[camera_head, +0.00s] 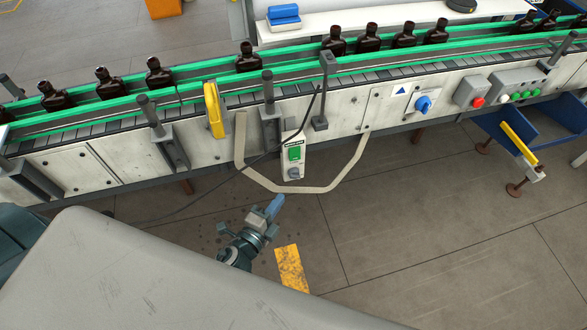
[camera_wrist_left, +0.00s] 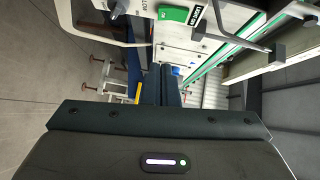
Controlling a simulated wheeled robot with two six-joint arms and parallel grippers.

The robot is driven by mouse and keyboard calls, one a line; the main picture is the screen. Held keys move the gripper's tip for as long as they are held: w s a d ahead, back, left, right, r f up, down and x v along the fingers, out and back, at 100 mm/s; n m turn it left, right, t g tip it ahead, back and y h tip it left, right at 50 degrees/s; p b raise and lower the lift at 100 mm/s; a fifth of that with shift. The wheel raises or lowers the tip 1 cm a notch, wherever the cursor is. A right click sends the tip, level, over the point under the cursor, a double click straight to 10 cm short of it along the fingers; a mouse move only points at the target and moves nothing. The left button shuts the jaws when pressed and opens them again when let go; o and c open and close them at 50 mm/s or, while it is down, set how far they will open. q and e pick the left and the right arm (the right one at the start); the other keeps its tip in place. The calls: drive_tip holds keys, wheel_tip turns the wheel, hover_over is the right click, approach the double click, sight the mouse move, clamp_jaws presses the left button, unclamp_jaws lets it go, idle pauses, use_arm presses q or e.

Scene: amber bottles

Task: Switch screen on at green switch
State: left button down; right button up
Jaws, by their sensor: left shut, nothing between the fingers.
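The green switch (camera_head: 294,153) sits on a pale control box (camera_head: 291,165) on the front side of the conveyor, above a grey knob (camera_head: 294,173). A bent beige guard rail (camera_head: 318,190) runs around the box. My left gripper (camera_head: 273,206) is shut and empty, below and a little left of the box, apart from it. In the left wrist view, the green switch (camera_wrist_left: 173,14) is at the top, ahead of the shut fingers (camera_wrist_left: 161,92). No screen can be made out for sure. My right gripper is not in view.
The conveyor (camera_head: 230,100) with green rails carries several amber bottles (camera_head: 247,58). A blue knob (camera_head: 423,104) and a red button (camera_head: 477,101) are on its side further right. A blue bin (camera_head: 550,120) is at the right. A dark cable hangs near the box. The floor in front is clear.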

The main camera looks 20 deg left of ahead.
use_arm(q)
drive_tip(key=p, duration=0.2)
approach(299, 158)
drive_tip(key=w+d, duration=0.2)
drive_tip(key=d, duration=0.1)
drive_tip(key=w, duration=0.1)
drive_tip(key=w+a, duration=0.2)
drive_tip(key=shift+w+f, duration=0.35)
drive_tip(key=shift+f, duration=0.05)
